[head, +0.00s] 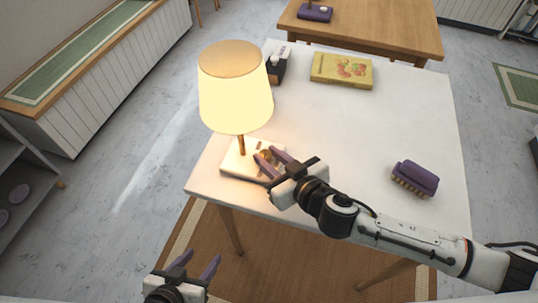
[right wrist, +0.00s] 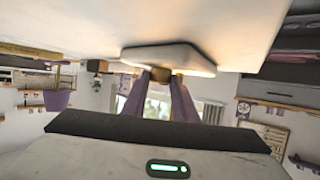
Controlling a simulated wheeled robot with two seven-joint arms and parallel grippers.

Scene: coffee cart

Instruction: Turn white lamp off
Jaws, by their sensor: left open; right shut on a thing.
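The white lamp (head: 236,100) stands upright at the table's left corner, its shade glowing. Its pale square base (head: 235,165) carries a brass post and a small brass knob (head: 265,155). My right gripper (head: 267,163) reaches in from the right, with its purple fingers closed on the knob. In the right wrist view, the picture is upside down and the fingers (right wrist: 170,92) meet at the brass knob (right wrist: 161,72) on the lamp base (right wrist: 170,56). How far the knob is turned cannot be told. My left gripper (head: 197,264) is open and empty, low in front of the table.
The white table (head: 400,120) also holds a dark box (head: 278,68), a yellow box with fruit pictures (head: 342,70) and a purple brush (head: 415,178). Its middle is clear. A wooden table (head: 370,32) stands behind, and a bench (head: 85,85) is at left.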

